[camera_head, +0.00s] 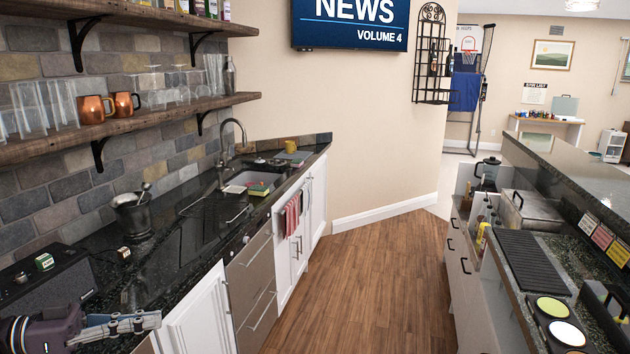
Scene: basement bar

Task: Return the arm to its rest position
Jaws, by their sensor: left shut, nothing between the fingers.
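My left gripper (135,322) shows at the lower left corner of the head view, at the end of my purple and grey wrist. Its fingers point right and are shut with nothing between them. It is beside the front edge of the dark stone counter (150,262), near the white cabinet door (200,318). My right gripper is not in this view.
On the left counter are a mortar with pestle (133,214), small boxes (44,262), a faucet (232,140) and a sink (255,178). A right-hand counter holds a black grooved mat (532,262) and round containers (566,334). The wooden floor (370,285) between them is clear.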

